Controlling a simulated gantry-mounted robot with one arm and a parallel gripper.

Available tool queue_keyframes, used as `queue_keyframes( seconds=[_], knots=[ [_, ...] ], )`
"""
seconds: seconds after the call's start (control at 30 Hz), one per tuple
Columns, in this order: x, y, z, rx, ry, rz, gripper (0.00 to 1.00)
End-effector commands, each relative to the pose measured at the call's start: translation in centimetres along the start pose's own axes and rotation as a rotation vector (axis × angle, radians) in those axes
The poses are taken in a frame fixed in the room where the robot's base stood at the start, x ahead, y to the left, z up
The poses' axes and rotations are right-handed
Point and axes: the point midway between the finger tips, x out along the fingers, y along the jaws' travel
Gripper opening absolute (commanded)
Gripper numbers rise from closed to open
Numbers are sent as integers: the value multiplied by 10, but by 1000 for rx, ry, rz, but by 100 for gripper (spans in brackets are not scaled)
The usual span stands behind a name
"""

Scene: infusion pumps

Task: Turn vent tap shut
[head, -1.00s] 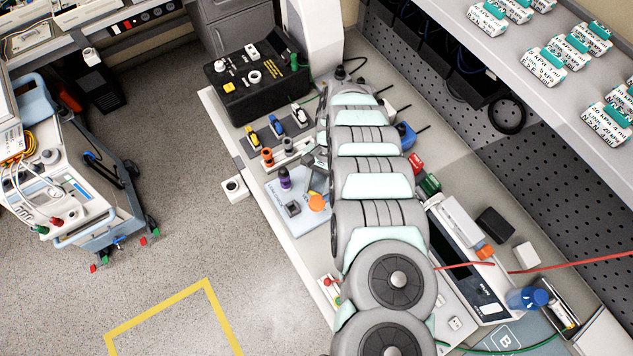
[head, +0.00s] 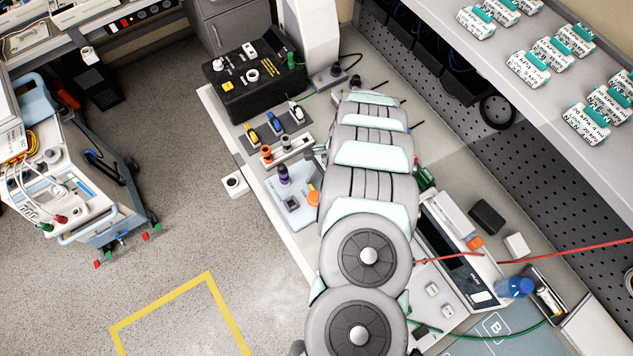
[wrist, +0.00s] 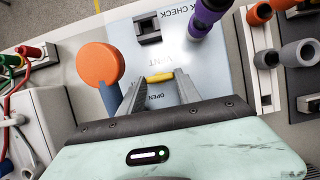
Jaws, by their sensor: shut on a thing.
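The vent tap (wrist: 160,77) shows in the wrist view as a small yellow bar on a pale blue panel (wrist: 120,30) printed VENT and OPEN. My gripper (wrist: 160,85) has its grey fingers on either side of the yellow bar and is shut on it. The fingers hide the tap's body and part of the lettering. The bar lies roughly crosswise in the picture, above the word OPEN. In the head view the panel (head: 272,187) shows left of my arm, which hides my gripper and the tap.
An orange disc (wrist: 100,64) on a blue stem stands close left of my fingers. A dark square block (wrist: 147,28) and a purple post (wrist: 205,18) stand beyond. Orange and grey posts (wrist: 265,58) stand at right. A red line (head: 560,251) crosses the bench.

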Motion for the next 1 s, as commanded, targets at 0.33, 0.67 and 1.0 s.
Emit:
queue_keyframes(
  seconds=[0.33, 0.67, 1.0],
  knots=[
    [-1, -1, 0, 11, 0, -6, 0],
    [-1, 0, 0, 11, -1, -5, 62],
    [-4, 0, 1, 11, -3, -3, 62]
  ],
)
